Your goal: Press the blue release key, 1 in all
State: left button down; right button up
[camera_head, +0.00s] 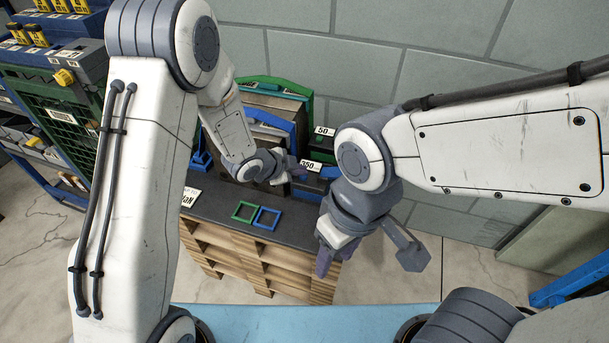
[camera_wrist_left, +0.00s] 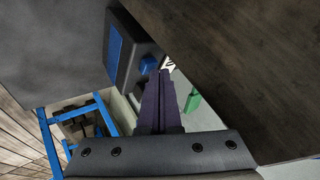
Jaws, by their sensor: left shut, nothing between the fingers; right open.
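The blue key (camera_wrist_left: 148,65) stands out from a dark box (camera_wrist_left: 128,62) with a blue panel, in the left wrist view. My left gripper (camera_head: 297,169) is shut and empty; its dark fingers also show in the left wrist view (camera_wrist_left: 163,76). Their tips are close beside the key, to its lower right in that view; I cannot tell whether they touch it. In the head view the key cannot be made out behind my arms. My right gripper (camera_head: 325,256) is open and empty, in front of the bench's right end.
A dark-topped bench (camera_head: 222,208) on a wooden pallet-like base bears a green frame (camera_head: 236,217) and a blue frame (camera_head: 258,223). A green part (camera_wrist_left: 193,103) is just right of my left fingers. A grey block wall (camera_head: 440,50) stands behind.

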aim_at(300, 177)
pick_arm(q)
jog(key=shift+f, duration=0.25)
jog(key=shift+r, duration=0.2)
jog(key=shift+r+p, duration=0.65)
jog(key=shift+r, duration=0.05)
jog(key=shift+r, duration=0.1)
notch_tip(300, 177, up, 5)
jog(key=p, duration=0.4)
dwell(0.8)
